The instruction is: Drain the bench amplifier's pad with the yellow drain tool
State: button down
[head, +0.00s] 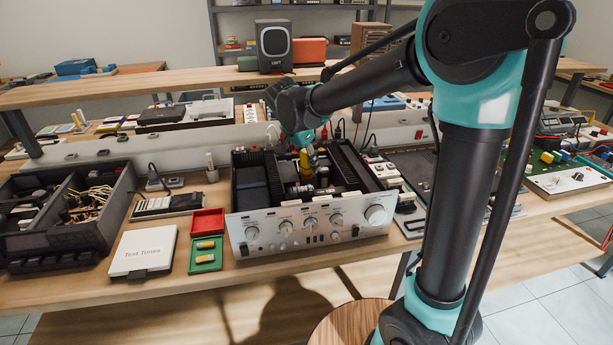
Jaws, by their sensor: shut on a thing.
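The bench amplifier (310,230) stands open-topped on the bench in the middle of the head view, with a silver front panel and several knobs. My gripper (305,150) is over the amplifier's open inside, pointing down. It is shut on the yellow drain tool (304,161), which is upright with its lower end down among the amplifier's parts. The pad is too small to make out, and I cannot tell whether the tool's tip touches it.
A red tray (207,222) and a green tray (205,262) with yellow pieces stand left of the amplifier. A white box labelled Test Tones (144,250) and an open dark chassis (60,215) are further left. A shelf with a speaker (273,46) is behind.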

jog(key=shift+r, duration=0.1)
jog(key=shift+r, duration=3.9)
